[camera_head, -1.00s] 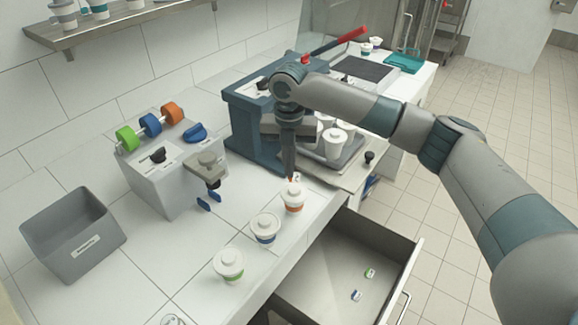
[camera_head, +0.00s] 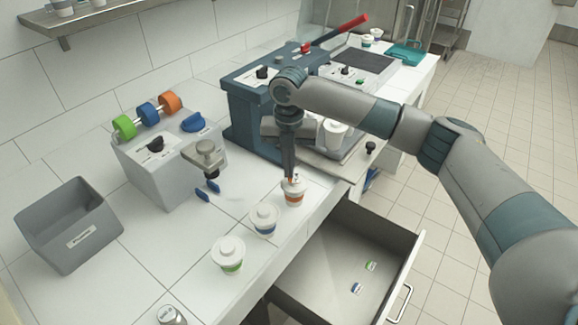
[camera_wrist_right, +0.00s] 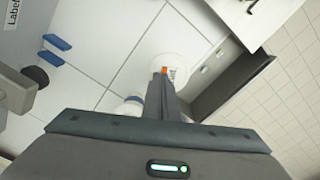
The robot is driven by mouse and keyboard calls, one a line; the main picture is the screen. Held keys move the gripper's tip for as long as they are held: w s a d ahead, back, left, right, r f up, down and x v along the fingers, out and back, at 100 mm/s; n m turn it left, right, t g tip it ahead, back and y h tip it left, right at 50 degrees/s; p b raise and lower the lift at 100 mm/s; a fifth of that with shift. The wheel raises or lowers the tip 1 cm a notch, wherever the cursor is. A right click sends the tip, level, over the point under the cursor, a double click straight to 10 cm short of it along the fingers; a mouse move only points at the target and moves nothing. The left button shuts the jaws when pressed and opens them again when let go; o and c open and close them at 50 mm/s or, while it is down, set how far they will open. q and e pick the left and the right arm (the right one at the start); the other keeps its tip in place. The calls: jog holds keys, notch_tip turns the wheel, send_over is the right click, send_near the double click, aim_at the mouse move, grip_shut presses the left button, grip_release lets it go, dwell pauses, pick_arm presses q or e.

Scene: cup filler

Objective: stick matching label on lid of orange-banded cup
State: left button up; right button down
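The orange-banded cup (camera_head: 294,194) stands upright with its white lid on, at the far end of a row of lidded cups on the counter. My right gripper (camera_head: 290,178) points down right over its lid. In the right wrist view the fingers (camera_wrist_right: 162,76) are together, with a small orange-and-white label (camera_wrist_right: 167,71) at their tips, over the white lid (camera_wrist_right: 178,64). The label seems to be at the lid; I cannot tell whether it touches. Green (camera_head: 371,266) and blue (camera_head: 357,288) labels lie in the open drawer. My left gripper is not in view.
The blue-banded cup (camera_head: 264,220) and green-banded cup (camera_head: 228,254) stand close by toward the front. The open drawer (camera_head: 330,262) juts out at the right.

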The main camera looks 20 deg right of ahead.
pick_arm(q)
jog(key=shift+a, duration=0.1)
pick_arm(e)
jog(key=shift+f, duration=0.2)
dwell(0.7)
jog(key=c, duration=2)
grip_release()
jog(key=shift+r, duration=0.1)
